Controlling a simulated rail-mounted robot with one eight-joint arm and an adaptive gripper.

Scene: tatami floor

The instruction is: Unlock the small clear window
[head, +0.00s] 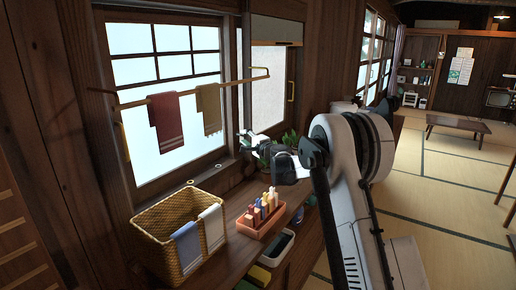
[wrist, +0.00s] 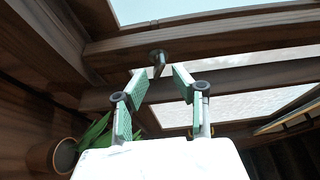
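The clear-paned window (head: 165,75) with a dark grid stands in the left wall in the head view; part of a clear pane shows at the top of the wrist view (wrist: 190,8). A small round metal knob with a short stem (wrist: 157,57) sits on the wooden window frame in the wrist view. It looks like the lock, but I cannot tell its lock state. My gripper (wrist: 160,82) is open and empty, its two green-padded fingers on either side of the knob's line. Contact is not clear. In the head view my gripper (head: 252,142) is near the sill.
A frosted pane (head: 268,88) is right of the clear window. A rail with a red towel (head: 166,122) and a brown towel (head: 208,110) crosses the window. A wicker basket (head: 165,222) and an orange peg box (head: 262,216) stand below. A potted plant (wrist: 62,155) is close to my gripper.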

